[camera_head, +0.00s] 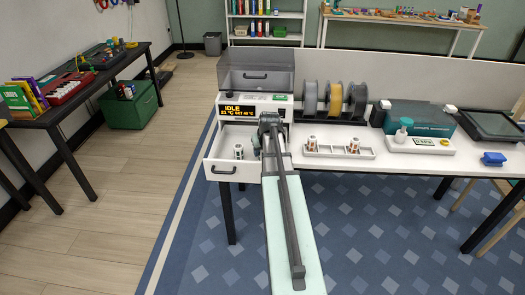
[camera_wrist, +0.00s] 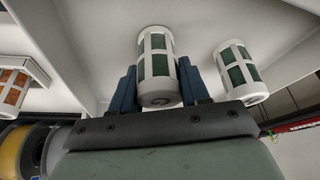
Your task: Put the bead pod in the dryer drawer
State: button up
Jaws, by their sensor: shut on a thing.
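The dryer drawer (camera_head: 234,172) is pulled open at the front of the filament dryer (camera_head: 256,72), left of my arm. My gripper (camera_wrist: 157,90) is shut on a white caged bead pod (camera_wrist: 157,65) with dark green filling, one blue finger on each side. In the head view my gripper (camera_head: 257,148) is at the right side of the drawer, and my arm mostly hides the held pod. A second green pod (camera_wrist: 238,70) stands apart in the drawer; it also shows in the head view (camera_head: 239,151). I cannot tell whether the held pod touches the drawer floor.
A white tray (camera_head: 338,154) right of my arm holds two orange-filled pods (camera_head: 312,142). Filament spools (camera_head: 334,98) stand behind it. The dryer display (camera_head: 241,110) reads IDLE.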

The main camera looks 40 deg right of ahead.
jog(key=shift+f, duration=0.1)
jog(key=o, duration=1.1)
jog(key=shift+c, duration=0.2)
jog(key=v, duration=1.2)
